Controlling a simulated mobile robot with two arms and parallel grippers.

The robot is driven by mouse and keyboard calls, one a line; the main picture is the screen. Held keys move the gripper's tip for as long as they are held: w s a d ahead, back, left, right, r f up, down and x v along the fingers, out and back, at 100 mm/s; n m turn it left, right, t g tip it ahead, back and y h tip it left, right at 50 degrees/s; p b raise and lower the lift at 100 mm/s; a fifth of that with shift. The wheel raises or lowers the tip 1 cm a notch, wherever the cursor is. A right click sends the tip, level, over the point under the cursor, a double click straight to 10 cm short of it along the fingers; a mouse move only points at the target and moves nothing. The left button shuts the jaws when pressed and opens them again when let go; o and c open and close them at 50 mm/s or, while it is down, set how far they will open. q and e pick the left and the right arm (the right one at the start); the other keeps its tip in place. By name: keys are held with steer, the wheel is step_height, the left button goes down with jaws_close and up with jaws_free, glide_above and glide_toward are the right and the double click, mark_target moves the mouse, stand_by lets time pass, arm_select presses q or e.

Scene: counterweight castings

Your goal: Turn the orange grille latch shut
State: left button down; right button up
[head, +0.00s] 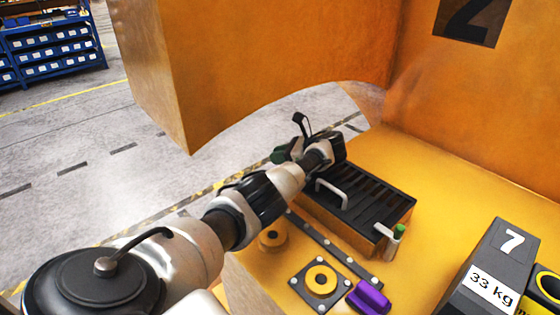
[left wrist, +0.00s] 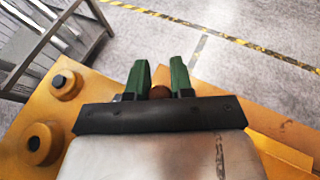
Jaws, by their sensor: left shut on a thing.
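A black slatted grille (head: 372,205) with a pale handle (head: 332,190) lies on the yellow casting in the head view. My left gripper (head: 290,152) is at the grille's far left corner, with its dark green fingers partly hidden by my wrist. In the left wrist view my left gripper (left wrist: 160,85) has its two green fingers shut on a small brown-orange piece, the orange latch (left wrist: 160,92). Only a little of the latch shows between the fingers, so its turn angle cannot be told. In the head view I cannot make the latch out. My right gripper is not in view.
Two round yellow knobs (head: 322,280) (head: 272,238), a bolted dark strip (head: 335,250), a purple piece (head: 369,298) and a green-topped white cylinder (head: 397,236) are near the grille. A grey 33 kg weight (head: 490,270) stands at right. Big orange walls (head: 250,60) rise behind.

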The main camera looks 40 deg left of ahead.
arm_select(q)
steer(key=shift+s+n+g+h+b, duration=0.1)
steer(key=shift+n+g+h+b, duration=0.4)
steer(key=shift+n+g+b, duration=0.35)
steer(key=c, duration=1)
jaws_free()
steer(key=shift+d, duration=0.1)
